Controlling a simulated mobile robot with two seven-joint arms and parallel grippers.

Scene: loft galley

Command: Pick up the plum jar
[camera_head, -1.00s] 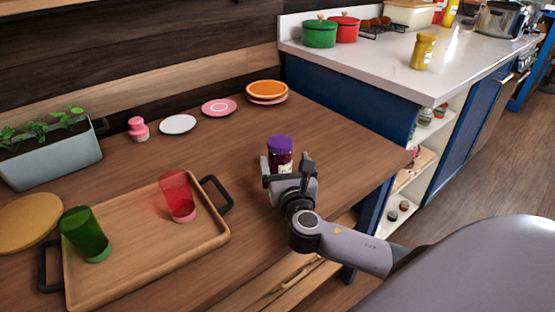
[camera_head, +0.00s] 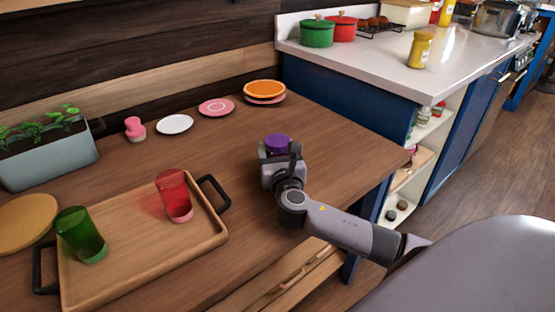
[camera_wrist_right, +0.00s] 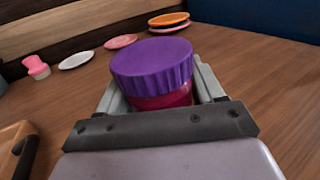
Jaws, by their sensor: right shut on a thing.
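The plum jar (camera_head: 277,141) has a purple lid and stands on the wooden table in the head view, its body mostly hidden by my gripper. In the right wrist view the jar (camera_wrist_right: 153,68) shows its ridged purple lid and a strip of dark pink body between the fingers. My right gripper (camera_head: 280,155) is shut on the jar, with a finger on each side below the lid. I cannot tell whether the jar's base touches the table. My left gripper is in neither view.
A wooden tray (camera_head: 150,262) with a red tumbler (camera_head: 173,193) and a green tumbler (camera_head: 80,233) lies to the left. Plates (camera_head: 215,107) and a pink shaker-like item (camera_head: 135,128) stand along the wall. A white counter (camera_head: 385,68) is at the back right.

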